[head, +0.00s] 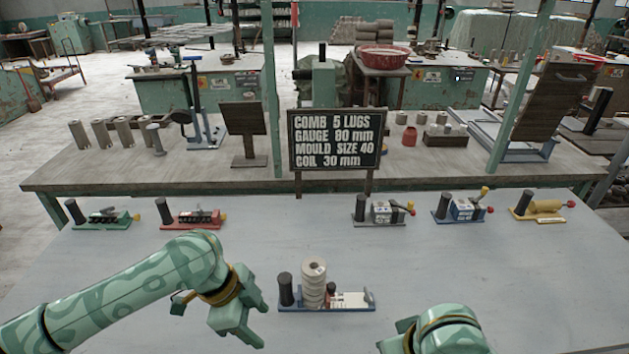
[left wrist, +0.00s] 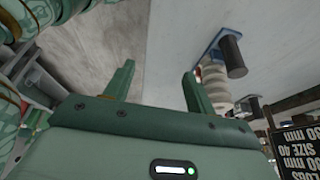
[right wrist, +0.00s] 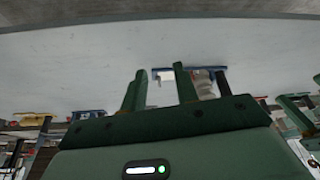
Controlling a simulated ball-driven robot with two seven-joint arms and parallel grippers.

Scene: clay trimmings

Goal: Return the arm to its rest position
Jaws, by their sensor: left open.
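My left arm comes in from the left in the head view, and its gripper (head: 250,325) hangs low over the table, left of a blue-based fixture (head: 327,309). In the left wrist view the left gripper's fingers (left wrist: 158,85) are apart with nothing between them. My right gripper (head: 388,345) is at the bottom edge of the head view, right of the fixture and partly cut off. In the right wrist view its fingers (right wrist: 158,85) are apart and empty. The fixture carries an upright stack of pale rings (head: 314,283) and a dark post (head: 286,289).
A green-based fixture (head: 103,219), a red-based one (head: 192,217), a grey one (head: 381,212), a blue one (head: 462,210) and a yellow one (head: 542,206) line the table's far edge. A lettered board (head: 336,139) stands behind. The grey tabletop (head: 440,270) between is clear.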

